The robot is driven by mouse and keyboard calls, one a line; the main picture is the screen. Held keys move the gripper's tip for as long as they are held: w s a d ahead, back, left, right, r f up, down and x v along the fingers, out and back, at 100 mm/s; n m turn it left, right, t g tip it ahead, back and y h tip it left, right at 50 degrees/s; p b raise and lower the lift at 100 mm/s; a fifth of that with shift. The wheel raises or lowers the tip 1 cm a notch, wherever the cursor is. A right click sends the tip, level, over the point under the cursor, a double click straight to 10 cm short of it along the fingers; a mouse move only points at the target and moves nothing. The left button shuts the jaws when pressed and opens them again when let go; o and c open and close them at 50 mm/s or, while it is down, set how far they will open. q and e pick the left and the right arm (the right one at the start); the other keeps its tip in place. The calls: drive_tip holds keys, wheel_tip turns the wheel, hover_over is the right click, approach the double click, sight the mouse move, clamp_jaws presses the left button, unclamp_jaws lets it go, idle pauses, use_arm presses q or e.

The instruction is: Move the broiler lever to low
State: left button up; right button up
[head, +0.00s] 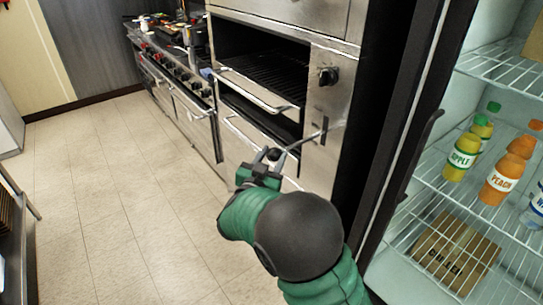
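The steel broiler (283,68) stands in the upper middle of the head view, with open rack levels. Its lever (307,140) is a thin rod coming out of a dark vertical slot in the right-hand front panel, low in the slot. The rod points left and toward me. My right gripper (269,157), on a green arm, is at the outer end of the rod. The fingertips are small and overlap the rod's end, so I cannot tell whether they grip it. My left gripper is out of view.
A dark knob (328,76) sits above the lever slot. An open fridge (480,150) with bottles and a box stands at the right. A range (175,85) stands further left. The tiled floor (120,190) is clear.

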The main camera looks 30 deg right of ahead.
drive_tip(key=shift+d+r, duration=0.1)
drive_tip(key=shift+d, duration=0.05)
clamp_jaws()
wheel_tip(320, 180, down, 9)
drive_tip(key=d+n+t+h+b, duration=0.1)
drive_tip(key=n+t+h+b, duration=0.1)
drive_tip(key=b, duration=0.6)
drive_tip(key=shift+b, duration=0.3)
drive_tip(key=shift+d+r, duration=0.1)
